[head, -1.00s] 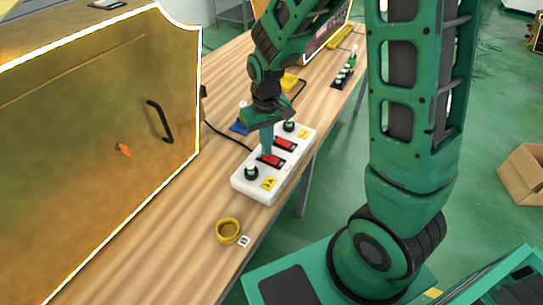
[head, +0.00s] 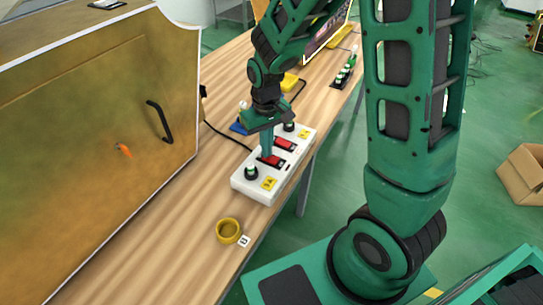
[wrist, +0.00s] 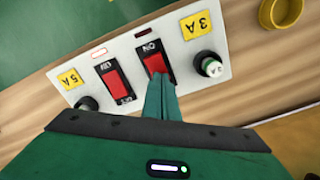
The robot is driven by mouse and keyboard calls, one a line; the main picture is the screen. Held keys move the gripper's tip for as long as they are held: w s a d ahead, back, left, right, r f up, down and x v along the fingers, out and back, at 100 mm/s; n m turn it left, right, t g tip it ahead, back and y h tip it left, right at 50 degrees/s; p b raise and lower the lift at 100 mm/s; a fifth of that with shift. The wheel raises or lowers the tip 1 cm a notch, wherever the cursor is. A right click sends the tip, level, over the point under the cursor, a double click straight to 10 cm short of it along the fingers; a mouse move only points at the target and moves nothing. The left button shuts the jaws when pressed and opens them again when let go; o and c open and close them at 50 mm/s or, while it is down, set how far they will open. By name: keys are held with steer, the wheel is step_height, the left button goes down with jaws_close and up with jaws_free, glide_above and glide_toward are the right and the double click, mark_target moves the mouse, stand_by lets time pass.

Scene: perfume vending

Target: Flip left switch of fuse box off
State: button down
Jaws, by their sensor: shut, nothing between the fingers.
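The white fuse box (head: 240,182) lies on the wooden table with two red rocker switches. The nearer, left switch (head: 271,161) is at my fingertips; the other switch (head: 285,144) is farther right. My gripper (head: 266,152) is shut and empty, pointing down. In the wrist view, my fingertips (wrist: 160,80) are at the lower end of the switch on the 3A side (wrist: 155,64), with "ON" marked at its opposite end. They look touching or very close, and cover its lower marking. The 5A-side switch (wrist: 113,83) is clear of them.
Black-based fuse knobs (head: 251,172) stick up at both ends of the box. A yellow ring-shaped cup (head: 228,230) stands in front of it. A large golden cabinet (head: 90,130) with a black handle stands left. A black cable runs behind the box.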

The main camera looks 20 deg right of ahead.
step_height(320, 180, up, 7)
stand_by(0.8)
stand_by(0.4)
